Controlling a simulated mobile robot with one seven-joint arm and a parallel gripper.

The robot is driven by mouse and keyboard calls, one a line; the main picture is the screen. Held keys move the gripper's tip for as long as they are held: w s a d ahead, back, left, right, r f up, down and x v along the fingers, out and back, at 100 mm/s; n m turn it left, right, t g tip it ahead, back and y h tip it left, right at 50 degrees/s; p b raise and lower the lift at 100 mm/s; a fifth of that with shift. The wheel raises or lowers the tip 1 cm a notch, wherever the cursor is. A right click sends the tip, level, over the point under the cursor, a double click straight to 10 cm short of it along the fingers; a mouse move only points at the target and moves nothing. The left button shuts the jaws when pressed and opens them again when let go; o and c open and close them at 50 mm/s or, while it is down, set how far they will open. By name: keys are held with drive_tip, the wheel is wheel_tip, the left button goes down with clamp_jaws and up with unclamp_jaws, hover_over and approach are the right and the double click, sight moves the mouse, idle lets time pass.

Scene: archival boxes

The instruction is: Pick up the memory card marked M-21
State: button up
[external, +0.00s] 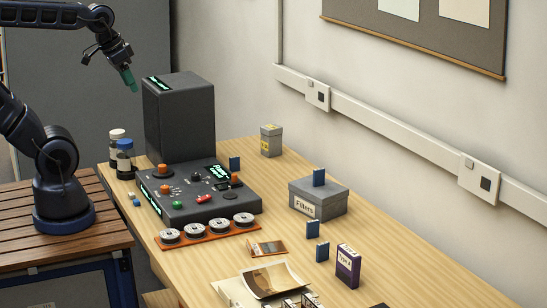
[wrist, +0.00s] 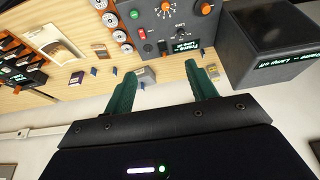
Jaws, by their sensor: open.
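Several small blue cards show in the external view, and their markings are too small to read. One card (external: 234,163) stands by the back of the dark console. Another card (external: 319,177) stands on top of the grey box labelled "Filters" (external: 318,204). Two more cards (external: 312,228) and (external: 322,250) stand on the table in front of that box. My gripper (external: 128,78) is raised high at the upper left, beside the tall dark box, far from every card. In the wrist view my green fingers (wrist: 160,68) are spread apart with nothing held between them.
A tall dark box (external: 180,120) and a console (external: 198,190) with knobs stand on the wooden table. Reels (external: 207,229), bottles (external: 125,158), a purple box (external: 347,266), photos (external: 272,279) and a small grey box (external: 271,142) are also there. The wall runs along the right.

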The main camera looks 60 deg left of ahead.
drive_tip(key=w+d+f+m+g, duration=0.1)
drive_tip(key=w+d+m, duration=0.35)
drive_tip(key=w, duration=0.75)
drive_tip(key=m+g+h, duration=0.4)
drive_tip(key=m, duration=1.1)
hover_over(312, 237)
drive_tip(key=a, duration=0.5)
wheel_tip(312, 237, down, 28)
drive_tip(key=shift+h, duration=0.3)
drive_tip(key=x, duration=0.7)
drive_tip(key=w+x, duration=0.1)
drive_tip(key=x, duration=0.2)
drive_tip(key=shift+s+d+f, duration=0.1)
drive_tip(key=shift+d+f, duration=0.1)
drive_tip(key=shift+d, duration=0.05)
drive_tip(key=c, duration=1.1)
